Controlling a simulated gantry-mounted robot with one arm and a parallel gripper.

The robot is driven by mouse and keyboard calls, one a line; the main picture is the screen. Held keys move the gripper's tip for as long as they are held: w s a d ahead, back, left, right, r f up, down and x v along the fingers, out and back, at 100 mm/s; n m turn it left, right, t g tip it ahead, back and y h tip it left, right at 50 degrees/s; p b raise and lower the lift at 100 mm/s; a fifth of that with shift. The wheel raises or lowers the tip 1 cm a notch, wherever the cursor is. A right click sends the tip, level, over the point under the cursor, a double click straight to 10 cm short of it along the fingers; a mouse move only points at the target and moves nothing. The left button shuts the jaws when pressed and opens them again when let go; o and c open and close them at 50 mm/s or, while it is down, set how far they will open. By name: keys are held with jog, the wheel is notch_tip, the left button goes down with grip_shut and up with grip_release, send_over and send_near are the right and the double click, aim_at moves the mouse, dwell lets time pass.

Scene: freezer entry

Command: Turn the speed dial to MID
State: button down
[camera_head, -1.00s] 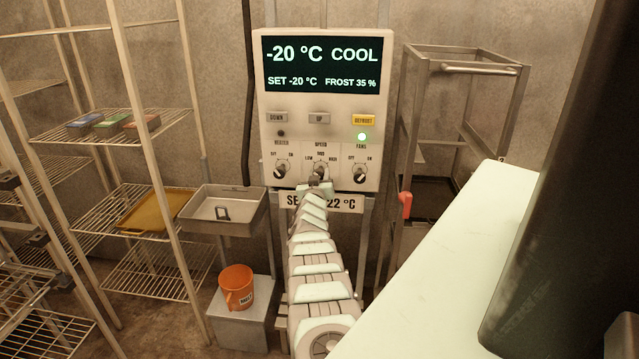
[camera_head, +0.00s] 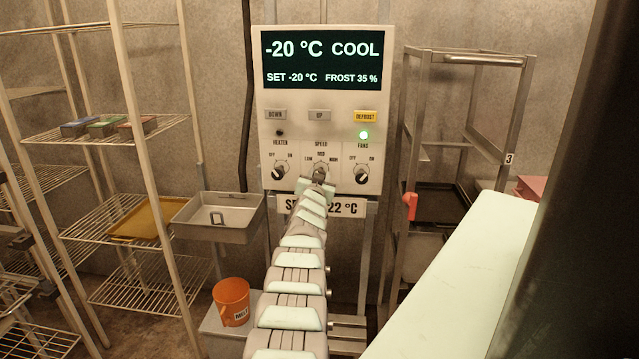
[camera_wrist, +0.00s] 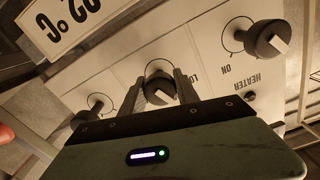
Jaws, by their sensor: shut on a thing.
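The speed dial (camera_head: 320,170) is the middle knob in the bottom row of the white control panel (camera_head: 300,130), under the labels LOW, MID and HIGH. My gripper (camera_head: 318,181) is at this dial and partly covers it from below. In the wrist view, the two dark fingers of my gripper (camera_wrist: 160,90) stand on either side of the dark, pale-topped dial (camera_wrist: 158,86), shut on it. I cannot tell for sure which label its pointer faces.
The heater knob (camera_head: 280,172) and fans knob (camera_head: 362,174) flank the dial closely. The display (camera_head: 322,59) reads -20 °C COOL. A wire rack (camera_head: 110,135) is further left, a metal frame (camera_head: 470,58) right.

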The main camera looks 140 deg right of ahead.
jog(key=shift+r+m+b, duration=0.15)
jog(key=shift+m+b, duration=0.4)
jog(key=shift+m, duration=0.6)
jog(key=shift+r+m+b, duration=0.1)
jog(key=shift+m+b, duration=0.45)
jog(key=shift+m, duration=0.6)
jog(key=c, duration=1.3)
grip_release()
jog(key=o, duration=0.4)
jog(key=shift+w+f, duration=0.1)
jog(key=shift+f, duration=0.05)
jog(key=shift+w, duration=0.1)
